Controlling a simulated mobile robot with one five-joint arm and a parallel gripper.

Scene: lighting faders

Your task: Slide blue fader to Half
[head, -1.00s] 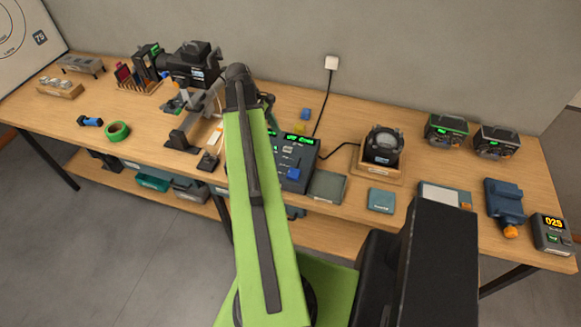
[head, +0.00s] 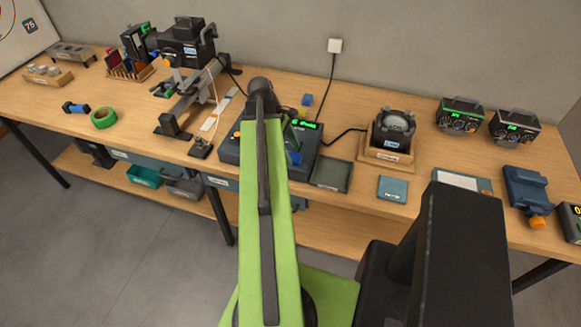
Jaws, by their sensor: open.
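The dark fader console (head: 229,151) stands on the wooden bench, with the middle of it covered by my green arm. A green-lit display (head: 306,125) shows at its top right. The blue fader (head: 294,157) is on the console's right part, just right of my arm and toward the console's front. Its scale marks are too small to read, so I cannot tell its setting. My gripper is hidden behind my own raised arm, so I cannot tell whether it touches the fader.
A dark green tray (head: 331,174) lies right of the console, and a round-topped device (head: 393,128) stands on a wooden base beyond it. A small blue block (head: 307,100) lies behind the console. A teal pad (head: 393,188) lies farther right. A rail device (head: 173,124) stands left.

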